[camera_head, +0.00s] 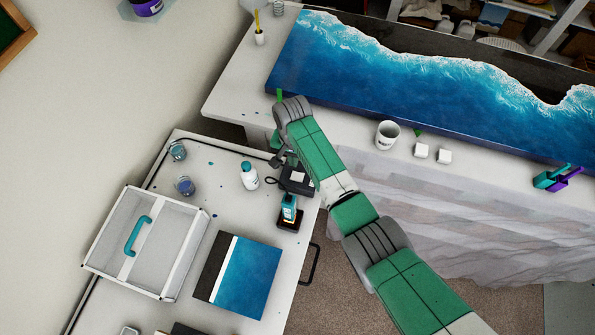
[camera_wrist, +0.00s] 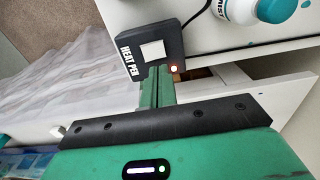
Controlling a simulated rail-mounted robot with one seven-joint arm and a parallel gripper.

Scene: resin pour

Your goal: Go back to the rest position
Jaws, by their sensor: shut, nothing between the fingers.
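My gripper (camera_wrist: 160,75) has its two green fingers together, with nothing visible between them. In the wrist view the fingertips lie over the near edge of a black box marked HEAT PEN (camera_wrist: 127,62); I cannot tell whether they touch it. The box has a white square on top and a small lit orange-red lamp. In the head view my green arm reaches in from the lower right, over the gap between the cart and the table. The heat pen box (camera_head: 297,187) shows just below my wrist, which hides my fingertips there.
The white cart (camera_head: 222,222) holds a white bottle (camera_head: 249,176), small jars (camera_head: 185,186), a teal-and-dark device (camera_head: 289,210), a blue panel (camera_head: 247,276) and a clear-lidded case (camera_head: 105,262). On the table are a blue wave slab (camera_head: 400,95), a cup (camera_head: 387,134) and white cubes (camera_head: 444,156).

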